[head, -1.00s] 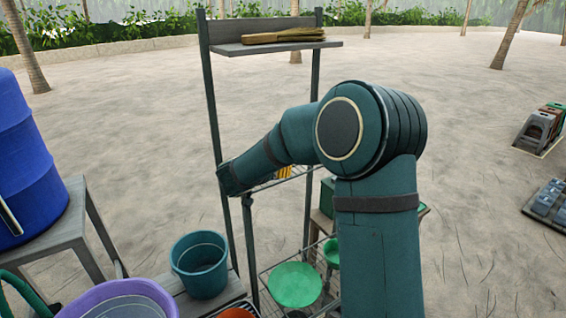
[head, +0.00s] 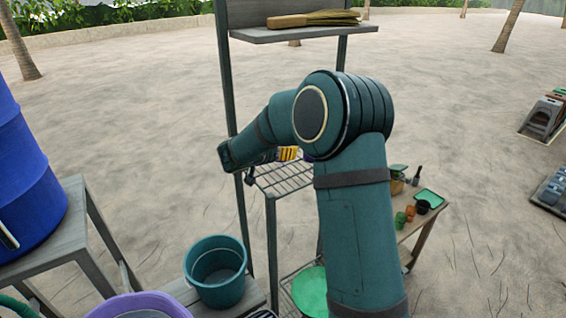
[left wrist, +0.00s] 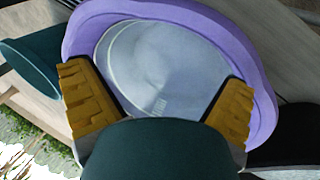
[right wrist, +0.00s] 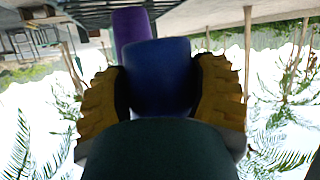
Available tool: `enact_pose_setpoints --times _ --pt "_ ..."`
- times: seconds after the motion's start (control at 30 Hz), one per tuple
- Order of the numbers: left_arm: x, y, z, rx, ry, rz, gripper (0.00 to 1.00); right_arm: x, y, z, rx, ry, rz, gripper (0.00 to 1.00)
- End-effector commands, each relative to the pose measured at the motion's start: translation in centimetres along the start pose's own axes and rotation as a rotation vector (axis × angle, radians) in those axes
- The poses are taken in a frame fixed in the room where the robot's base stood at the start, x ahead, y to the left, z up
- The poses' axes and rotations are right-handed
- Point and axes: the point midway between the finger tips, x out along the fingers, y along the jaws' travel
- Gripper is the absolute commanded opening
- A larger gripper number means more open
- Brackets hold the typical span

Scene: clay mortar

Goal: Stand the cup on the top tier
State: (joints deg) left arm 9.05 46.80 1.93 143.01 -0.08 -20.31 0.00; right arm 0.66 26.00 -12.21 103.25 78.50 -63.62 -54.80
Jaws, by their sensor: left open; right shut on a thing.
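My right gripper (right wrist: 157,75) is shut on a dark blue cup (right wrist: 158,80), which sits between its yellow fingers. In the head view my right arm hides the cup; only the yellow fingers of the right gripper (head: 288,153) show, close to the wire tier (head: 290,180) of the tall rack. A wooden shelf (head: 310,33) with a brush lying on it is higher on the same rack. A purple thing (right wrist: 131,25) shows behind the cup in the right wrist view. My left gripper (left wrist: 158,80) is open and empty above the purple basin (left wrist: 262,105).
A teal bucket (head: 215,285) stands on a low bench left of the rack. A blue barrel (head: 30,170) is on a table at far left. A green basin (head: 311,290) is low in the rack. A small table (head: 415,230) with pots is at right.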

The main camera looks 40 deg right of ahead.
Motion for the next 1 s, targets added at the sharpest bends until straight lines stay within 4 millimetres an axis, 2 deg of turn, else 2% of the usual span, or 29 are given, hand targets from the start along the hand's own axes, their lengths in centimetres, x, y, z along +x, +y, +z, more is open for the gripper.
enact_pose_setpoints --times 0.47,0.87,0.9,0.97,1.0 --pt "0.5 -0.2 0.0 -0.001 0.001 0.0 1.0 1.9 -0.1 4.6 -0.001 0.0 -0.001 0.29" --pt "0.4 -0.2 0.0 -0.001 0.002 0.0 1.0 2.0 -0.1 5.0 -0.001 0.0 -0.001 0.29" --pt "0.4 -0.2 0.0 -0.001 0.002 0.0 1.0 2.0 -0.1 5.0 0.0 0.0 -0.002 0.74" --pt "0.4 -0.2 0.0 -0.001 0.002 0.0 1.0 2.0 -0.1 5.0 0.0 0.0 -0.002 0.95" --pt "0.4 -0.2 0.0 -0.001 0.002 0.0 1.0 2.0 -0.1 5.0 0.0 0.0 -0.002 1.0"
